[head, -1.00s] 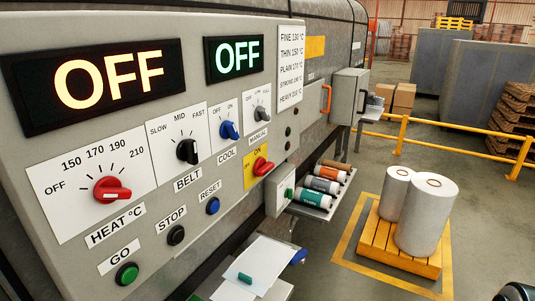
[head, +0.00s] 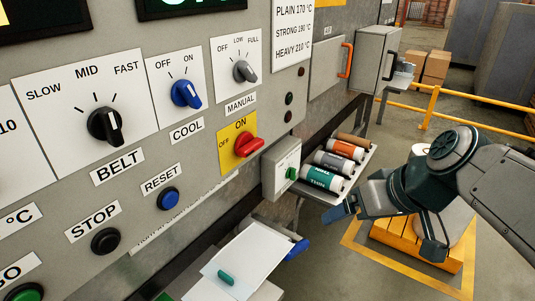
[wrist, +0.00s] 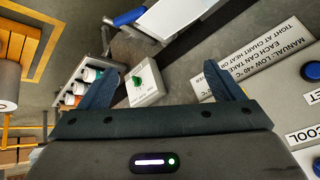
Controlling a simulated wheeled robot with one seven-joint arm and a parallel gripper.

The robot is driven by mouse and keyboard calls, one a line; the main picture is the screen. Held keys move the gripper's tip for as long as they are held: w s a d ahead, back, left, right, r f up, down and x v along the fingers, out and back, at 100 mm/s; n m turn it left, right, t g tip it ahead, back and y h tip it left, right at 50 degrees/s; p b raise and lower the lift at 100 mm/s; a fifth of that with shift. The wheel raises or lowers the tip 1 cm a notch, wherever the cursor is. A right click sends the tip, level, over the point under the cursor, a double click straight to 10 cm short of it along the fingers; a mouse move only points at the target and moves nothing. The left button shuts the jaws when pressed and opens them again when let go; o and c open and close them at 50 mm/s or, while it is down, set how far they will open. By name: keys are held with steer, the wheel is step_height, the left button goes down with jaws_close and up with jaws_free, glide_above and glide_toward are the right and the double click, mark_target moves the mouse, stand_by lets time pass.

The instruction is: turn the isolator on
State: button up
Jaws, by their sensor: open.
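The isolator is a red rotary knob (head: 243,147) on a yellow plate (head: 229,134) marked OFF at the left and ON at the top, in the head view. Its handle lies roughly sideways, tilted up to the right, not straight up at ON. My gripper (head: 388,229) is open and empty, to the right of and lower than the knob, clear of the panel. In the wrist view my gripper's two fingers (wrist: 163,66) stand wide apart with nothing between their tips.
A grey box with a green button (head: 282,168) juts out right of the isolator; it also shows in the wrist view (wrist: 137,83). A rack of rolls (head: 318,184) lies beyond it. The blue COOL knob (head: 185,93) is above left.

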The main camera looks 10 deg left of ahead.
steer(key=w+a+r+n+y+b, duration=0.3)
steer(key=w+a+n, duration=0.1)
steer(key=a, duration=0.1)
steer(key=n+t+y+b, duration=0.1)
steer(key=n+y+b, duration=0.2)
steer(key=n+y, duration=0.1)
glide_toward(256, 146)
steer(key=p+x, duration=0.1)
steer(key=x, duration=0.8)
steer(key=shift+r+p, duration=0.15)
steer(key=shift+p, duration=0.25)
steer(key=c, duration=1)
